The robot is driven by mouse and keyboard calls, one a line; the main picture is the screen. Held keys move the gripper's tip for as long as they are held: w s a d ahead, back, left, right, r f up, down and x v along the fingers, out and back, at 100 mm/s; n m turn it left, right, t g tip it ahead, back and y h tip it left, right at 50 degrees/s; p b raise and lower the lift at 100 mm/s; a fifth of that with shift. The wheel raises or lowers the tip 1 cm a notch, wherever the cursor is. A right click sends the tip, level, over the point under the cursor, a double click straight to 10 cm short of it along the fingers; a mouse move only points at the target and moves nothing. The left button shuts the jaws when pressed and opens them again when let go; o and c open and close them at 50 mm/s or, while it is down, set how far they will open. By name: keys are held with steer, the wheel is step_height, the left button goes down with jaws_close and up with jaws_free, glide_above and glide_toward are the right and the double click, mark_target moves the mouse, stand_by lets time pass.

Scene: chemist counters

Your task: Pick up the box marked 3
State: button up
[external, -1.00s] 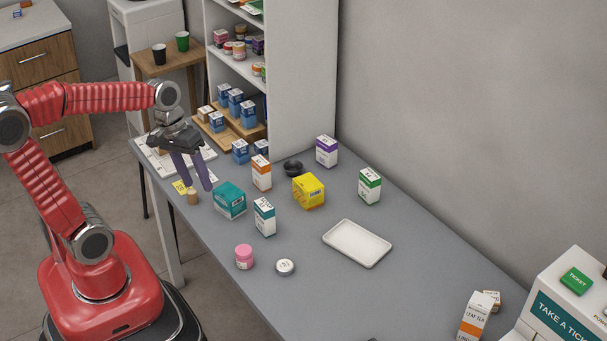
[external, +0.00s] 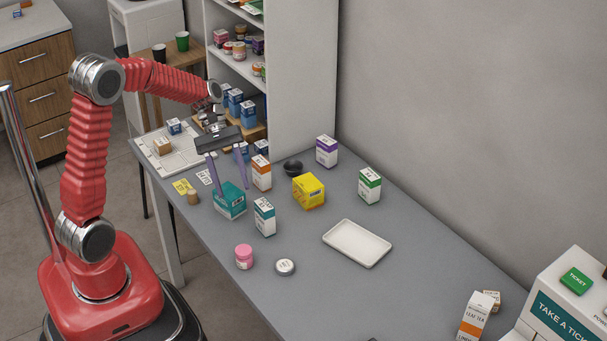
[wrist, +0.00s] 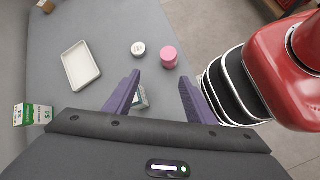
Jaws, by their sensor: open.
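My gripper (external: 231,189) is open above the teal box (external: 230,203) in the external view, its purple fingers pointing down at either side of it. They also show in the wrist view (wrist: 160,78), with nothing held. A white and teal box (external: 265,217) stands just right of the teal box; a white and teal box shows partly between the fingers in the wrist view (wrist: 140,99). A yellow box (external: 308,191), a white and orange box (external: 261,173), a white and purple box (external: 327,151) and a white and green box (external: 369,186) stand nearby. I cannot read a 3 on any.
A white tray (external: 357,244), a pink jar (external: 244,257) and a round tin (external: 285,267) stand toward the front. A shelf unit (external: 300,80) rises behind. The table's front middle is clear.

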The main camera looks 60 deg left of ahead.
mark_target(270, 219)
steer(key=w+a+f+n+t+h, duration=0.1)
steer(key=w+a+f+n+h, duration=0.3)
steer(key=w+f, duration=0.3)
steer(key=shift+w+a+f+n+h, duration=0.2)
steer(key=shift+w+f+n+h, duration=0.1)
steer(key=shift+n+h, duration=0.5)
steer(key=x, duration=0.8)
steer(key=shift+s+d+f, duration=0.1)
steer(key=shift+d+f, duration=0.1)
steer(key=shift+d, duration=0.05)
steer(key=shift+x, duration=2.6)
